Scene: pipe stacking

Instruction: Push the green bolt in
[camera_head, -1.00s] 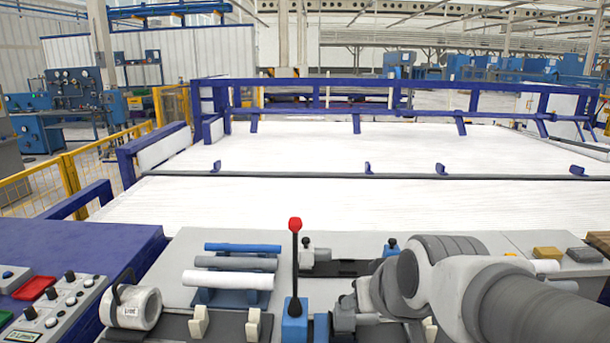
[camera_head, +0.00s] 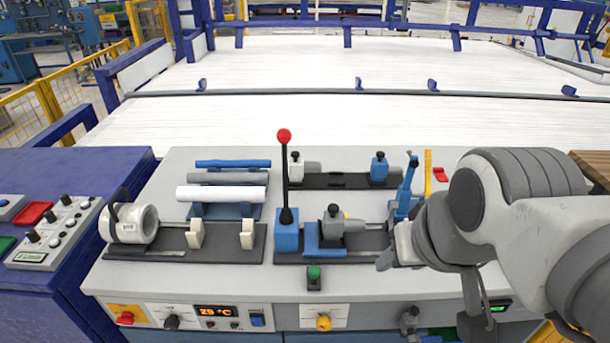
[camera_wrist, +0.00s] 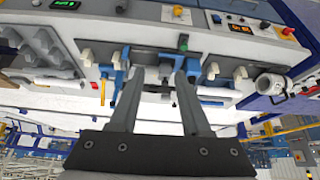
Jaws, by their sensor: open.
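The green bolt (camera_head: 314,272) is a small green cap on a dark block at the front edge of the bench top, below the red-knobbed lever. It also shows in the wrist view (camera_wrist: 183,40), near the top and slightly right of centre. My gripper (camera_head: 388,262) is to the right of the bolt in the head view, apart from it. In the wrist view my gripper (camera_wrist: 155,73) has its two fingers apart, with nothing between the tips. The bolt appears beyond the right finger's tip there. How deep the bolt sits is hard to tell.
The black lever (camera_head: 284,136) with a red knob stands upright behind the bolt. A grey-and-blue clamp (camera_head: 334,222) and a blue upright handle (camera_head: 407,185) stand near my gripper. Pipes (camera_head: 222,193) lie on a blue rack at left. The front panel (camera_head: 215,316) carries knobs and a display.

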